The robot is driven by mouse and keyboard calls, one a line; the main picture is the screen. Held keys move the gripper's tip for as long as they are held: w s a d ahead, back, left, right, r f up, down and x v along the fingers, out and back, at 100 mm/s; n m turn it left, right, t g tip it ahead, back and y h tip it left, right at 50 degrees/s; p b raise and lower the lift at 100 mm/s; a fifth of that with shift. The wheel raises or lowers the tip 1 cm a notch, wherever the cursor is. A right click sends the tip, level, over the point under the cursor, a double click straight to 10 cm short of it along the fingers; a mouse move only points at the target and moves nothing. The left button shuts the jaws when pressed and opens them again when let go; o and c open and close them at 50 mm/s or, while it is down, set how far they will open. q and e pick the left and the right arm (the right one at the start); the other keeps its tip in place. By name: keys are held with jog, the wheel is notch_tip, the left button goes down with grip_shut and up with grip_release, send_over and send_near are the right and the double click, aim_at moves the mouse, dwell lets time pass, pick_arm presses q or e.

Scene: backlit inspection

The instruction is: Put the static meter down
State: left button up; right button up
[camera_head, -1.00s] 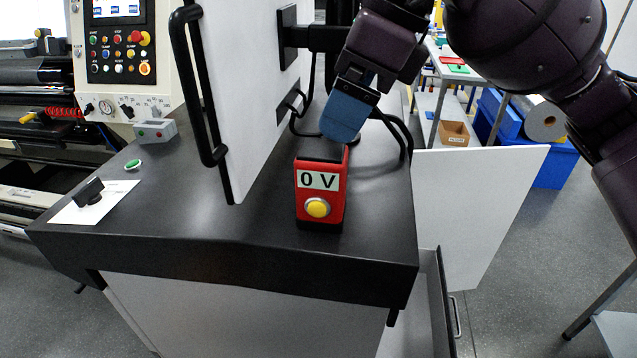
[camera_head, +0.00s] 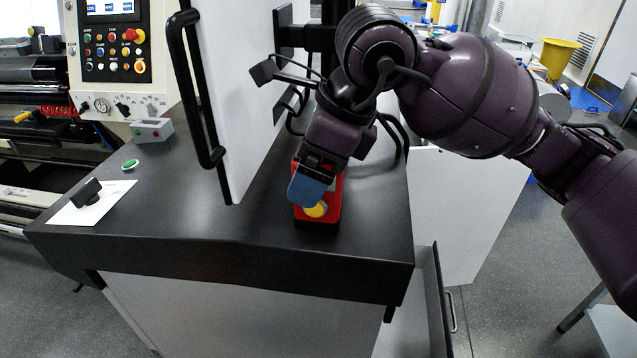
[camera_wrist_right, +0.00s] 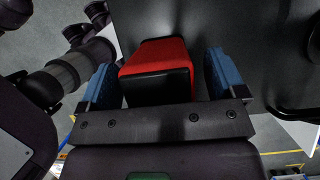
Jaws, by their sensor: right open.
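The static meter (camera_head: 334,207) is a red box with a yellow button, standing upright on the black worktop (camera_head: 230,215). My right gripper (camera_head: 309,188) has blue fingers and is over the meter, hiding its display and part of the button in the head view. In the right wrist view, the meter (camera_wrist_right: 158,52) lies between the two open fingers of the right gripper (camera_wrist_right: 162,80). My left gripper is not in view.
A white door panel (camera_head: 235,100) with a black handle (camera_head: 195,90) stands left of the meter. A small grey button box (camera_head: 152,131), a green button (camera_head: 130,164) and a white sheet with a black knob (camera_head: 92,200) are further left. The worktop's front is clear.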

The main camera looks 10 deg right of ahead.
jog(key=shift+c, duration=0.3)
jog(key=c, duration=1.1)
jog(key=shift+r, duration=0.15)
jog(key=shift+c, duration=0.2)
